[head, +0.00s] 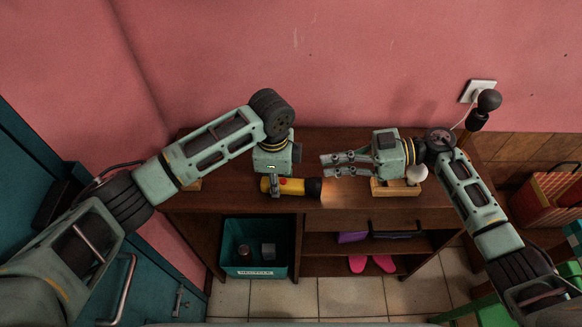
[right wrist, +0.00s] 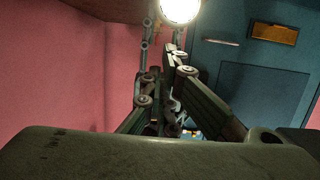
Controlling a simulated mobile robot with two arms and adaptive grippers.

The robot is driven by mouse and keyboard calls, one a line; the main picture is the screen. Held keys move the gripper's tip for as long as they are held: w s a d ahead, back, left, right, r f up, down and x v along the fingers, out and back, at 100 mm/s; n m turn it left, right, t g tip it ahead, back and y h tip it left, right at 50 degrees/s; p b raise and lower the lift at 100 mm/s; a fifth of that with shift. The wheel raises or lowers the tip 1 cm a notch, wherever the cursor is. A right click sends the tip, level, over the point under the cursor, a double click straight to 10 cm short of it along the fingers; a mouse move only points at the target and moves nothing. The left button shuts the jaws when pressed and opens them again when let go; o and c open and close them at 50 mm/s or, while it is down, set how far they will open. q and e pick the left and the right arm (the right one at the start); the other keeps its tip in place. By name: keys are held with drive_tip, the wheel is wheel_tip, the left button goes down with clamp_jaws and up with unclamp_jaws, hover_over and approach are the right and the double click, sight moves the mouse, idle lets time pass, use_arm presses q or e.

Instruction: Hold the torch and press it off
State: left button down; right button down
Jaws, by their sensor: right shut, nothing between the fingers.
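The torch (head: 295,187) has a yellow body, a dark head pointing right and a small red spot on its upper side. It is lit: a warm glow falls on the wood beside its head, and its bright round lens (right wrist: 180,8) shows at the top of the right wrist view. My left gripper (head: 274,186) is shut around the yellow body; its far finger is hidden. My right gripper (head: 322,166) is shut and empty, just right of and behind the torch head, its fingers pointing left. It also shows in the right wrist view (right wrist: 163,50).
The torch is over the dark brown shelf top (head: 225,198). A wooden block (head: 396,190) with a white round thing (head: 416,174) lies beneath my right wrist. A teal bin (head: 240,270) and pink shoes (head: 372,264) are below. The pink wall is close behind.

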drive_tip(key=x, duration=1)
drive_tip(key=shift+f, duration=0.1)
